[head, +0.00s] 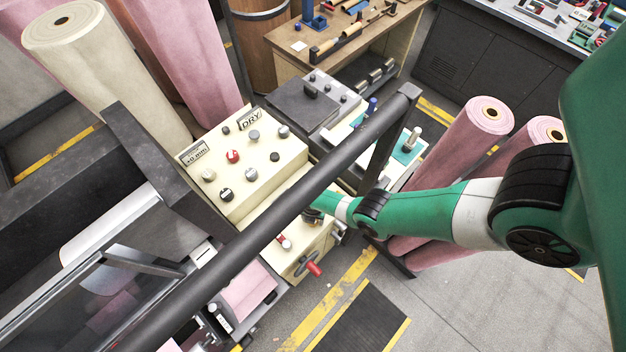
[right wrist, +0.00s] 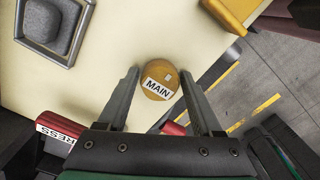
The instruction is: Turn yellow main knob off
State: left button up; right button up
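The yellow main knob (right wrist: 160,80) is round with a white label reading MAIN. It sits on a cream panel (right wrist: 100,70) in the right wrist view. My right gripper (right wrist: 159,72) is open, with one finger on each side of the knob. A small gap shows between the knob and each finger; I cannot tell how deep the fingers reach. I cannot make out the main knob there. My left gripper is not in view.
The dark bar (head: 270,215) runs diagonally over the control box. A red crank handle (head: 314,268) and a red-and-white switch (head: 284,242) are close by.

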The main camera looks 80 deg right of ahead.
grip_shut()
jog(key=shift+n, duration=0.3)
jog(key=n, duration=0.8)
jog(key=shift+n, duration=0.3)
jog(key=shift+f, duration=0.1)
jog(key=shift+o, duration=0.9)
grip_release()
